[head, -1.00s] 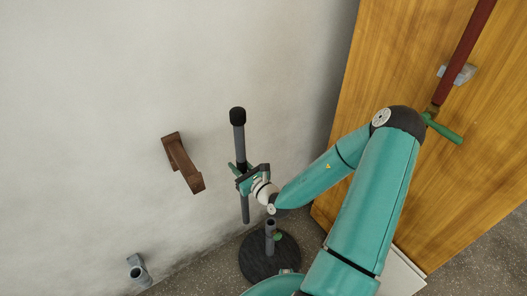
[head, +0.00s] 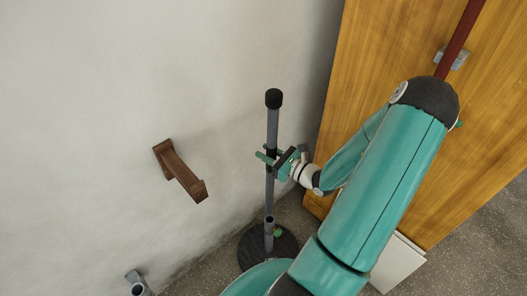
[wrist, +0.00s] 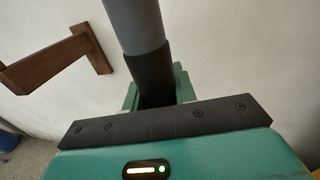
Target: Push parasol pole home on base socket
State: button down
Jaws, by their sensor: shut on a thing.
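The parasol pole (head: 272,125) is a grey upright rod with a black cap on top and a dark sleeve around its middle. My gripper (head: 271,158) is shut on it at the dark sleeve. The wrist view shows the pole (wrist: 137,28) rising from between the jaws (wrist: 157,95). The pole's lower end lines up with the socket mouth in the head view. Whether it is inside, above or behind the mouth I cannot tell.
A brown wooden bracket (head: 181,171) sticks out from the pale wall left of the pole. A grey pipe fitting (head: 137,284) is low on the wall at bottom left. A wooden cabinet (head: 400,50) stands to the right, with a white panel (head: 398,262) by its foot.

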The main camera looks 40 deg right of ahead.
jog(key=shift+d, duration=0.1)
dwell(0.4)
send_over(268, 182)
jog(key=w+d, duration=0.1)
jog(key=w, duration=0.1)
jog(key=shift+s+d+f, duration=0.1)
jog(key=shift+d+f, duration=0.05)
jog(key=shift+f, duration=7.85)
jog(key=c, duration=1)
grip_release()
jog(key=shift+c, duration=0.2)
jog(key=v, duration=1.4)
